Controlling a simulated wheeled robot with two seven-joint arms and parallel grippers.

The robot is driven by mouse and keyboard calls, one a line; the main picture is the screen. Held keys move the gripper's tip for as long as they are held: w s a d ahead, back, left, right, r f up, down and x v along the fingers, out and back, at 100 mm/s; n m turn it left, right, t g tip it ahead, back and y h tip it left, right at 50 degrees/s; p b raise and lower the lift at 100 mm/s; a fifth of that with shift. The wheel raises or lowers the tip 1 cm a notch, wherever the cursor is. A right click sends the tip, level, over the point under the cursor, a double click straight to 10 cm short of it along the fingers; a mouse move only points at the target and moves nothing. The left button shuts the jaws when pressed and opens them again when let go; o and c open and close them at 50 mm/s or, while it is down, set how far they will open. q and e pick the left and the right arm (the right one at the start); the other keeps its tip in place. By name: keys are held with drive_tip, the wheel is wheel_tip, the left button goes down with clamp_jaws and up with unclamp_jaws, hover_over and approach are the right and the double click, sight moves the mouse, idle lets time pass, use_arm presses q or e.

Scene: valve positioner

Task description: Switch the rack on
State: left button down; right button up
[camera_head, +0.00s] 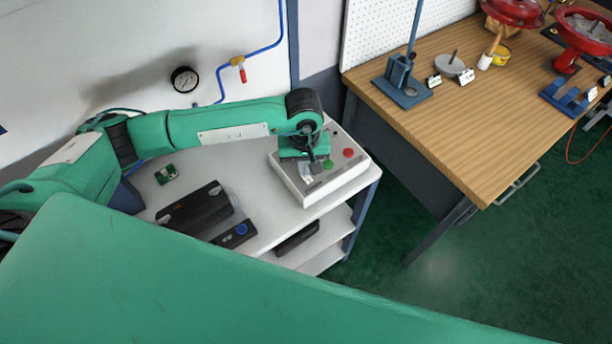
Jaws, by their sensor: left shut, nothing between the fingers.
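A light grey control box (338,186) sits at the right end of the white rack (290,228). Its sloped top carries a red button (348,153), a green button (327,164) and a small pale dial or label (306,172). My left arm reaches in from the left, and my left gripper (316,167) points down over the box, shut and empty, close to the green button. I cannot tell whether the fingertips touch the panel. The gripper and wrist hide part of the panel. My right gripper is not in view.
On the rack lie a black device (196,208), a small black box with a blue button (235,235) and a green circuit board (166,174). A gauge (185,79) and red-handled valve (240,70) are on the wall behind. A wooden workbench (480,130) stands right, beyond a floor gap.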

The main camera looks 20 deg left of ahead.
use_arm(q)
drive_tip(key=shift+f, duration=0.2)
drive_tip(key=shift+r, duration=1.35)
drive_tip(key=shift+r+p, duration=0.65)
drive_tip(key=shift+r, duration=1.55)
